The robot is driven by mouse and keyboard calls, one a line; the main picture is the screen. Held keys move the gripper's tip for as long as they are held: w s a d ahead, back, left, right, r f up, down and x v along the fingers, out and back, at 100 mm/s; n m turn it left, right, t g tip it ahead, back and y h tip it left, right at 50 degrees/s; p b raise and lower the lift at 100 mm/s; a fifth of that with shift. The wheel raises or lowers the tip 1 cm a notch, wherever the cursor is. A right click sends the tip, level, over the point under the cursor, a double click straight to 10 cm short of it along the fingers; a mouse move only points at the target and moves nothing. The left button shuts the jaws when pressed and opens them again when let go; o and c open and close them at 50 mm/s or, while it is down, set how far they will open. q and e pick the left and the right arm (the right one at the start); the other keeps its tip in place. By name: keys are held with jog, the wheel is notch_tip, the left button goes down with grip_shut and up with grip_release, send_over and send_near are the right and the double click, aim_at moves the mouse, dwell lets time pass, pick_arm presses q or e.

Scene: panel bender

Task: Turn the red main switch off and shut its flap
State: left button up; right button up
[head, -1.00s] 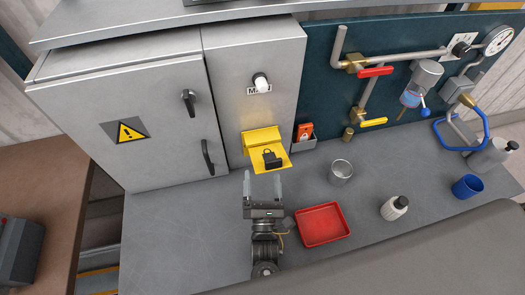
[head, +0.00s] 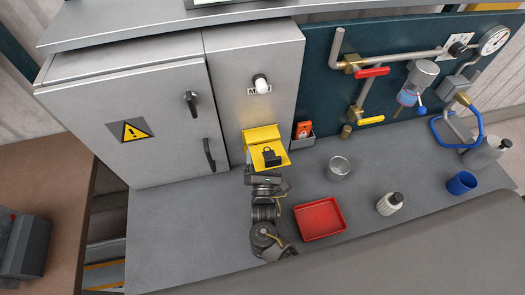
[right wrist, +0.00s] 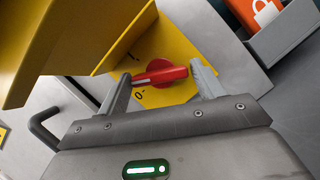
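The red main switch (right wrist: 160,74) is a rotary knob on a yellow plate (right wrist: 163,44) marked I and 0, in the right wrist view. Its white pointer line is at the left end, between the two marks. The yellow flap (right wrist: 55,35) stands open and juts out above my gripper; in the head view the flap (head: 284,160) has a black padlock picture and hides the knob. My right gripper (right wrist: 162,80) is open, with one finger on each side of the knob. The left finger is very close to the knob's end; contact is unclear. My left gripper is not in view.
A grey cabinet (head: 160,160) with black handles stands left of the switch panel. A small holder (head: 303,140) with an orange padlock tag hangs to the right.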

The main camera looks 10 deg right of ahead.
jog(key=c, duration=0.6)
jog(key=shift+n, duration=0.3)
jog(key=shift+d+f+n+t+y, duration=0.1)
jog(key=shift+n+t+y, duration=0.1)
jog(key=shift+n+y, duration=0.95)
jog(key=shift+d+r+n+t+y, duration=0.15)
jog(key=shift+n+y, duration=0.35)
jog(key=shift+n, duration=1.3)
jog(key=shift+a+f+n+t+y, duration=0.2)
jog(key=shift+n+y, duration=0.65)
jog(key=shift+n, duration=0.6)
jog(key=shift+d, duration=0.15)
jog(key=o, duration=1)
jog(key=shift+c, duration=0.2)
jog(key=s+f, duration=0.1)
jog(key=s, duration=1.4)
